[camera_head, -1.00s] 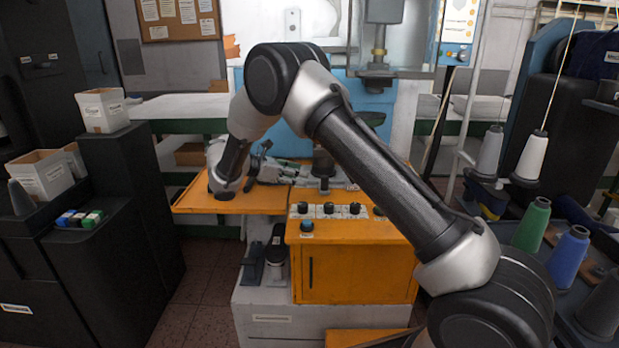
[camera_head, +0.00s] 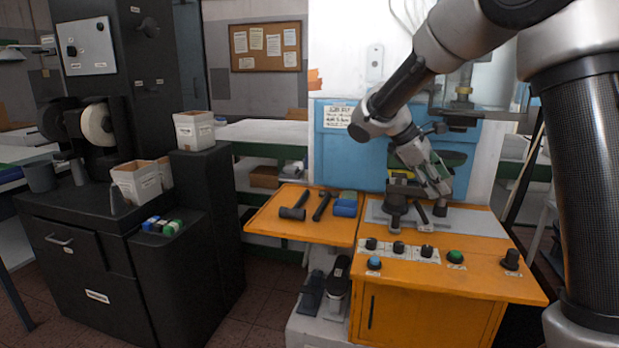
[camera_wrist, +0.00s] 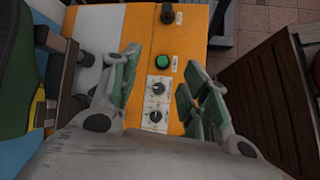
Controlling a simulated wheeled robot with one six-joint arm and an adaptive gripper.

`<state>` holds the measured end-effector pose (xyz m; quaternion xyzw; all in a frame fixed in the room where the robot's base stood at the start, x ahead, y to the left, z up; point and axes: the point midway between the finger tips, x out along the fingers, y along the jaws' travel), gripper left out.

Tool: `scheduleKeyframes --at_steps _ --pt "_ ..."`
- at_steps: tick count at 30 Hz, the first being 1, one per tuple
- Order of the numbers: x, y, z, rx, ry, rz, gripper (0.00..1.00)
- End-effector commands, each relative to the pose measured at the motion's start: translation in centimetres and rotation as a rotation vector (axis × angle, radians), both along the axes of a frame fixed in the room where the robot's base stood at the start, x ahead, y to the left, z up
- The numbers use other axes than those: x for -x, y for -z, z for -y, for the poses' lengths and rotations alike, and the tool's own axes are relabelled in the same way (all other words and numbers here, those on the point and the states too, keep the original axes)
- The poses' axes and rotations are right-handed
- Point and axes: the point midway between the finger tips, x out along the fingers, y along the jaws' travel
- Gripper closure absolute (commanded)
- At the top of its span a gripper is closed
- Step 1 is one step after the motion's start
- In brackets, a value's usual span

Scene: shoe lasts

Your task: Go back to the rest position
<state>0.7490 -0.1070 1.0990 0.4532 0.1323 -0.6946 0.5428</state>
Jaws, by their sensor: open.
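My gripper (camera_head: 436,180) hangs above the back of the orange machine table, in front of the blue machine panel. In the wrist view my gripper (camera_wrist: 157,88) has its two green-padded fingers spread wide apart, with nothing between them. Beyond the fingers lies the orange control panel (camera_wrist: 190,60) with a green button (camera_wrist: 163,63) and black knobs. In the head view my arm reaches in from the upper right.
An orange side shelf (camera_head: 275,228) holds two dark hammer-like tools (camera_head: 293,210) and a blue item (camera_head: 345,205). A black cabinet (camera_head: 215,220) with white boxes (camera_head: 194,130) stands at the left. Open floor (camera_head: 265,300) lies between cabinet and orange table.

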Motion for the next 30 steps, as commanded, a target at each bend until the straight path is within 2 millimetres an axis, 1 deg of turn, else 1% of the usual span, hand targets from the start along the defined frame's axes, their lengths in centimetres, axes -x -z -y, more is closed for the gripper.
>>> scheduleKeyframes --at_steps 1,2,3,5,6,8,9,11,12,15,18,21,24,30 --pt "2.6 -1.5 1.5 -0.065 0.073 0.056 0.54" --pt "4.1 -2.1 2.2 -0.103 0.116 0.087 0.54" --pt "6.1 -2.8 3.0 -0.154 0.173 0.128 0.54" --pt "9.1 -3.5 4.0 -0.231 0.259 0.192 0.54" --pt "11.1 -3.9 4.5 -0.281 0.317 0.234 0.54" --pt "14.1 -4.3 5.1 -0.356 0.404 0.299 0.54" --pt "16.0 -4.4 5.4 -0.407 0.461 0.344 0.54" --pt "18.8 -4.4 5.6 -0.481 0.546 0.409 0.54" --pt "20.6 -4.3 5.6 -0.529 0.599 0.45 0.54" --pt "24.2 -3.7 5.3 -0.639 0.722 0.547 0.54" --pt "26.7 -3.0 4.8 -0.726 0.814 0.62 0.54" --pt "28.2 -2.5 4.5 -0.782 0.872 0.668 0.54" --pt "28.8 -2.2 4.2 -0.811 0.902 0.69 0.54" --pt "28.9 -2.1 4.2 -0.816 0.909 0.694 0.54"
